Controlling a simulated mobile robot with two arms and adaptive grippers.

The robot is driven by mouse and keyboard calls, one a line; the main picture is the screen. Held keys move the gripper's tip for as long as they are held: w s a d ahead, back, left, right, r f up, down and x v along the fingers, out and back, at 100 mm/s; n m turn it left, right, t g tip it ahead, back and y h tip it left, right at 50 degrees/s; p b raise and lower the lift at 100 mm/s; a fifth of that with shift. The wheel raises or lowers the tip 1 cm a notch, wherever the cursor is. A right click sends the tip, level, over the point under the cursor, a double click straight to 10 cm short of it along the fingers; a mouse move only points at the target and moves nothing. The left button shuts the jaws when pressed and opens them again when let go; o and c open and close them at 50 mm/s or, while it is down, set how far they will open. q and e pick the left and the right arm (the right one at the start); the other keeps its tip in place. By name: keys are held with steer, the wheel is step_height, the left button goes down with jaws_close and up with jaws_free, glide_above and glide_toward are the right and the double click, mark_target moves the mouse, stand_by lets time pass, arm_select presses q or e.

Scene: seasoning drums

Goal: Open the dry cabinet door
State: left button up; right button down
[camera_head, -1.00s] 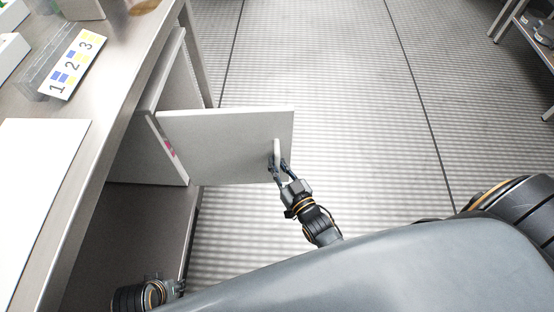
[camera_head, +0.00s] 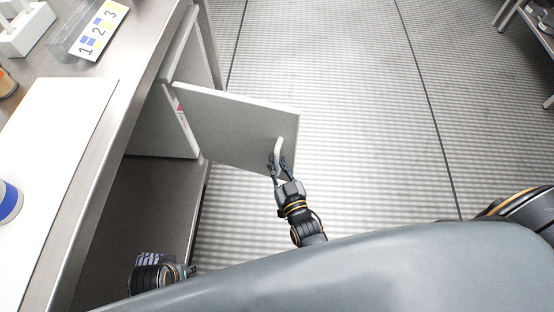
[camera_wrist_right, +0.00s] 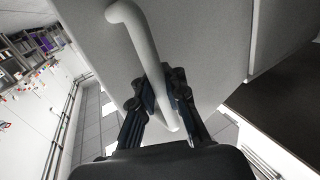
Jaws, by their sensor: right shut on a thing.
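The dry cabinet door (camera_head: 225,122) is a light grey panel. It stands swung out from the cabinet (camera_head: 160,132) under the bench, over the floor. Its white bar handle (camera_head: 279,146) is near the door's free edge. My right gripper (camera_head: 278,163) is shut on the handle, with the fingers on either side of it. In the right wrist view the handle (camera_wrist_right: 140,40) runs down between the fingers (camera_wrist_right: 162,105). My left gripper (camera_head: 188,271) shows only in part at the lower left, by the bench's lower shelf, and its fingers are not clear.
The metal bench (camera_head: 110,150) runs along the left, with a numbered card (camera_head: 97,32), a white board (camera_head: 50,130) and a white rack (camera_head: 25,30) on top. The tiled floor (camera_head: 340,80) beyond the door is open. A shelf unit (camera_head: 530,30) stands at the upper right.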

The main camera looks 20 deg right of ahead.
steer(key=shift+s+d+f, duration=0.15)
steer(key=shift+d, duration=0.25)
steer(key=c, duration=1.3)
jaws_free()
steer(key=shift+s, duration=0.1)
steer(key=shift+c, duration=0.2)
steer(key=shift+a, duration=0.1)
steer(key=shift+s, duration=0.25)
steer(key=s, duration=1.1)
steer(key=shift+s+d, duration=0.2)
steer(key=shift+d, duration=0.2)
